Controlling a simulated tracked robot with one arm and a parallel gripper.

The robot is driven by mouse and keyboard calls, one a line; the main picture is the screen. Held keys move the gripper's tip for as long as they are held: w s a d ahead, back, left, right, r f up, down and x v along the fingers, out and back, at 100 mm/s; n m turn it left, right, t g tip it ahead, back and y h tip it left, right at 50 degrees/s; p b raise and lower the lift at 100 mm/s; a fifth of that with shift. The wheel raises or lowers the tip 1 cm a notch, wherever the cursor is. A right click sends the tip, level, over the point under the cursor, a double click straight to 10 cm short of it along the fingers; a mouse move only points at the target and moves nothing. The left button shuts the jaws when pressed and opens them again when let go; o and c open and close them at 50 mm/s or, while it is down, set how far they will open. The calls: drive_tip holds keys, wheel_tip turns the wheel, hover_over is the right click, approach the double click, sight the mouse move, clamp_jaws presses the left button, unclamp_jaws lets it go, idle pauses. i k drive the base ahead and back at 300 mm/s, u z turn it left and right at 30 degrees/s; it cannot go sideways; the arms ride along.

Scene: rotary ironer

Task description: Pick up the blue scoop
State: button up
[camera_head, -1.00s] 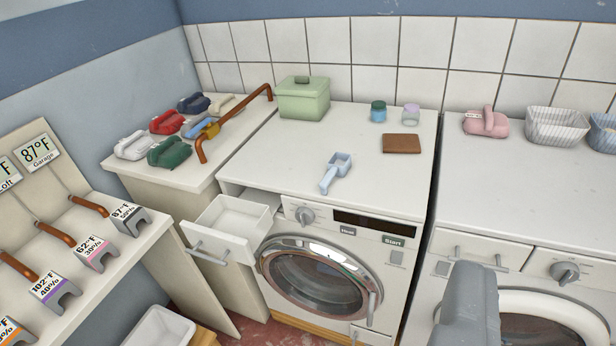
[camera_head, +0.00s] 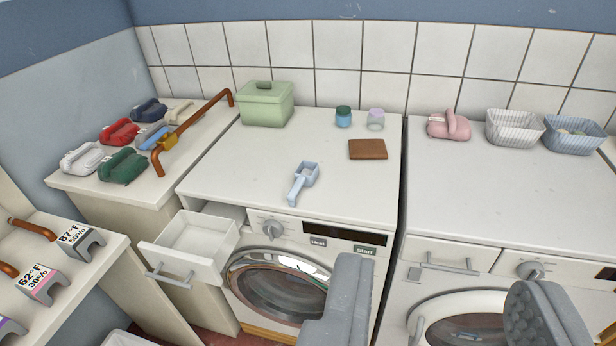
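The blue scoop (camera_head: 303,183) is a light blue scoop lying on the white top of the left washing machine (camera_head: 250,165), near its front edge. Its handle points toward the front and its bowl toward the back. My gripper (camera_head: 435,310) shows at the bottom of the view as two grey fingers set wide apart. It is open and empty, in front of the machines, nearer to the camera and to the right of the scoop. The scoop is in full view, with nothing touching it.
A green lidded box (camera_head: 265,104), two small jars (camera_head: 343,117) and a brown block (camera_head: 368,149) stand behind the scoop. An open drawer (camera_head: 192,243) sticks out at the machine's front left. A brown pipe (camera_head: 195,125) runs along the left counter. The machine top around the scoop is clear.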

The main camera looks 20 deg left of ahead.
sight(302, 180)
drive_tip(key=i, duration=0.9)
drive_tip(key=u, duration=0.05)
